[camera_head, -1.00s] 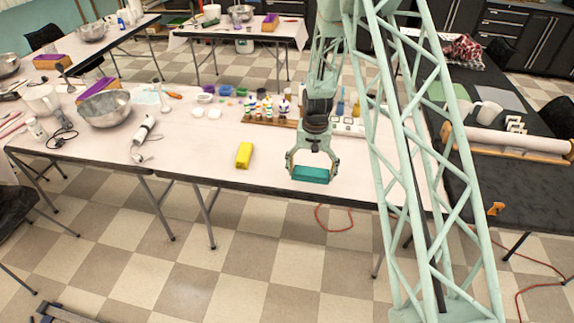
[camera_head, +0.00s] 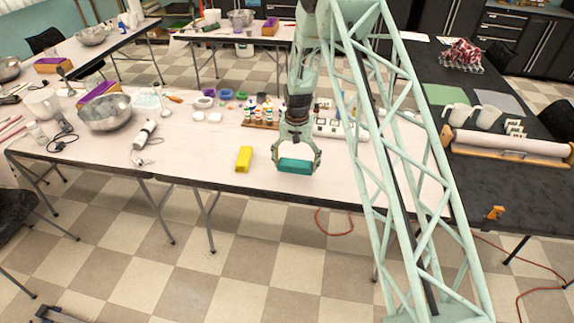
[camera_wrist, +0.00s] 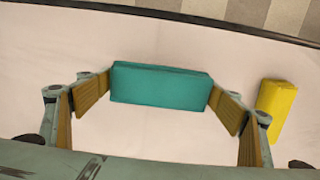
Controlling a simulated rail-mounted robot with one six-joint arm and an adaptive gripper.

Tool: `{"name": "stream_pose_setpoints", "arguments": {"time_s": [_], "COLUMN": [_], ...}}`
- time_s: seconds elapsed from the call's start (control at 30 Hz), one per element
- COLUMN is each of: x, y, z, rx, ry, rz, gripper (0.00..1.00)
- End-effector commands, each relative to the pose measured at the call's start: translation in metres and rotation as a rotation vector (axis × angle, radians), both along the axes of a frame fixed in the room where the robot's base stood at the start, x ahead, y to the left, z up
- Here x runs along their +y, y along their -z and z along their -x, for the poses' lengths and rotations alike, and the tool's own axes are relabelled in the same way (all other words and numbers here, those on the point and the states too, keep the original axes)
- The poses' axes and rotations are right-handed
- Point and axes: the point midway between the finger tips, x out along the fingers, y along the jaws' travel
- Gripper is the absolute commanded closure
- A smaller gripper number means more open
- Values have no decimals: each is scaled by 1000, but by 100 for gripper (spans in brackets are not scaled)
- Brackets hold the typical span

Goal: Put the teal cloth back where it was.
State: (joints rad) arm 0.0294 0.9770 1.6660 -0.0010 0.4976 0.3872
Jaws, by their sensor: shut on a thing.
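The teal cloth (camera_head: 296,166) is a folded teal block between the fingers of my gripper (camera_head: 297,163), over the front part of the white table. In the wrist view the teal cloth (camera_wrist: 160,84) lies lengthwise between the padded fingers of my gripper (camera_wrist: 160,88), which press on its two ends. Its underside is hidden, so I cannot tell whether it touches the table. A yellow block (camera_head: 244,159) lies on the table to the left of my gripper in the head view. The yellow block (camera_wrist: 277,110) is at the right in the wrist view.
The white table (camera_head: 200,150) is clear around the yellow block. Small bottles in a rack (camera_head: 262,116) stand behind my gripper. A metal bowl (camera_head: 105,113) and a white hand tool (camera_head: 144,135) are to the left. A black table (camera_head: 470,185) stands at the right.

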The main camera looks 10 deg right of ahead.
Motion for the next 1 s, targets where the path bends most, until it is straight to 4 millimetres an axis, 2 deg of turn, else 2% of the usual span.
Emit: {"name": "stream_pose_setpoints", "arguments": {"time_s": [0.13, 0.37, 1.0], "x": [10, 20, 25], "y": [2, 4, 7], "z": [-22, -45, -56], "rx": [-2, -1, 0], "ry": [-2, 0, -1], "rz": [0, 0, 0], "gripper": [29, 29, 29]}}
